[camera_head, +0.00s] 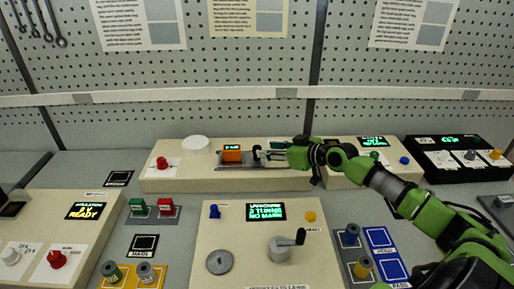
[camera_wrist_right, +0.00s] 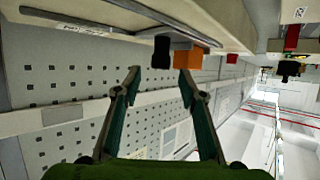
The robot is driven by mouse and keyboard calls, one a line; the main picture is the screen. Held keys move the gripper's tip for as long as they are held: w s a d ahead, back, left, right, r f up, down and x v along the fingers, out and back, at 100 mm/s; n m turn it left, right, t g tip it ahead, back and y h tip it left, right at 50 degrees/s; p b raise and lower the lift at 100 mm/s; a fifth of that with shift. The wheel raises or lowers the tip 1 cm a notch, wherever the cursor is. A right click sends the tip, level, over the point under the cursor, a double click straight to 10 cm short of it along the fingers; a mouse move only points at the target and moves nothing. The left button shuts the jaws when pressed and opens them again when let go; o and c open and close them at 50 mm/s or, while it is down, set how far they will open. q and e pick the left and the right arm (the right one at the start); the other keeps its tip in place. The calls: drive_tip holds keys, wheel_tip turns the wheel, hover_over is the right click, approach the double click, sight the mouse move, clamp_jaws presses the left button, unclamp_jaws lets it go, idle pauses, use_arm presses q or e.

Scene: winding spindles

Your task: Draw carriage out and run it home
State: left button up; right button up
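My right gripper (camera_head: 268,154) reaches in from the right, close to the knob. In the right wrist view the gripper (camera_wrist_right: 159,80) is open with nothing between its fingers. The black knob (camera_wrist_right: 161,52) and the orange carriage (camera_wrist_right: 188,57) show just beyond the fingertips. I cannot tell whether a finger touches the knob. My left gripper is not in view.
A red knob (camera_head: 162,162) and a white disc (camera_head: 195,144) are left of the carriage. In front stands a cream panel with a crank (camera_head: 289,243) and a green display (camera_head: 265,211). A black box (camera_head: 457,158) with knobs is at the right. A pegboard wall rises behind.

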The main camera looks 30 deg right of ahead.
sight(257, 147)
drive_tip(key=p+x, duration=0.1)
drive_tip(key=x, duration=0.5)
drive_tip(key=shift+w+a, duration=0.15)
drive_tip(key=shift+w, duration=0.05)
clamp_jaws()
